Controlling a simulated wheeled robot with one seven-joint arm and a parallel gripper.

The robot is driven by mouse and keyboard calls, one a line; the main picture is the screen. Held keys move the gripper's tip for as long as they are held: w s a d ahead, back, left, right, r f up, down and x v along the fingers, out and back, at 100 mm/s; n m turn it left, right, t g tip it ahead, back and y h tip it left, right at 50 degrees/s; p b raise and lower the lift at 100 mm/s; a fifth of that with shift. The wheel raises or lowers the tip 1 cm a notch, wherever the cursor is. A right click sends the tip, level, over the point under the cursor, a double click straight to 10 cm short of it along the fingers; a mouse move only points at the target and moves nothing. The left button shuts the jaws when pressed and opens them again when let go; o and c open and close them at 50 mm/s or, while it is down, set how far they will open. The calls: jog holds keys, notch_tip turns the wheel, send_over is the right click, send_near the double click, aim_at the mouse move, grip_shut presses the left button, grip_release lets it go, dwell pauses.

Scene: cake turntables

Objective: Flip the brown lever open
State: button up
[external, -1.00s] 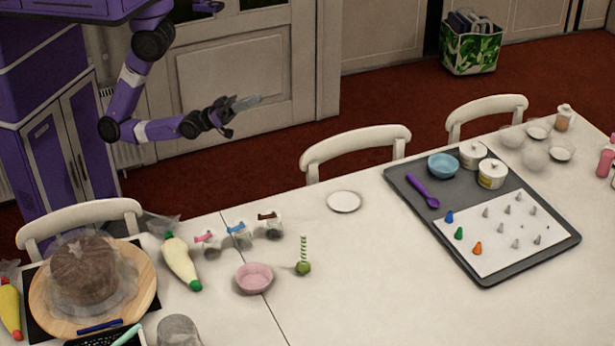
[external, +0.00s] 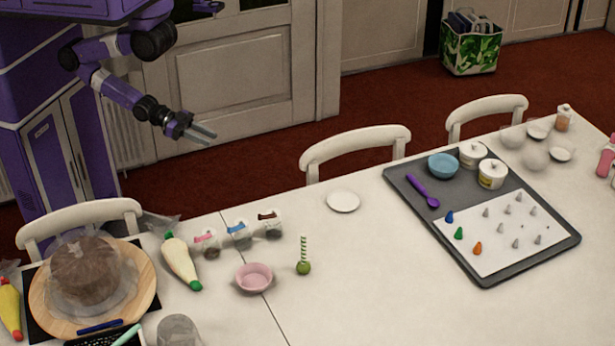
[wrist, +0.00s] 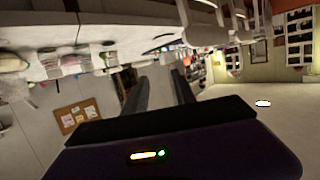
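The brown lever (external: 267,215) is on top of a small clear jar (external: 273,231), the rightmost of three in a row on the white table. It looks closed, though it is small in the picture. The neighbouring jars have a blue lever (external: 237,228) and a pink lever (external: 206,237). My gripper (external: 208,134) is in the air beyond the table's far edge, above and left of the brown-levered jar and well apart from it. Its fingers also show in the wrist view (wrist: 158,85), spread with nothing between them. The wrist view is tilted, and I cannot pick out the brown lever there.
White chairs (external: 355,143) (external: 80,215) line the far edge. A white plate (external: 343,201) lies to the right, with bare table around it.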

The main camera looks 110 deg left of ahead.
jog(key=w+d+r+n+t+h+p, duration=0.1)
jog(key=w+d+r+t, duration=0.1)
jog(key=w+d+r, duration=0.45)
jog(key=w+d+r+t+h, duration=0.1)
jog(key=w+d+r+t, duration=0.15)
jog(key=w, duration=0.75)
jog(key=w+d+r+n+t+h+p, duration=0.15)
jog(key=w+d+r, duration=0.3)
jog(key=w, duration=0.45)
jog(key=w+d+r+m+g+h, duration=0.3)
jog(key=d+r+m+h, duration=0.15)
jog(key=d, duration=0.35)
jog(key=w+d+r+m+g+h, duration=0.3)
jog(key=d+m+g, duration=0.15)
jog(key=d, duration=0.35)
jog(key=w+d+r+m+g+h, duration=0.25)
jog(key=d+m+h, duration=0.2)
jog(key=d, duration=0.35)
jog(key=m+g+y+p, duration=0.1)
jog(key=m+g+y, duration=0.9)
jog(key=y, duration=0.6)
send_near(267, 215)
jog(key=shift+s+d+r+n+g+h, duration=0.25)
jog(key=shift+s+d+r+n+g, duration=0.2)
jog(key=shift+d+n, duration=0.2)
jog(key=shift+f, duration=3.85)
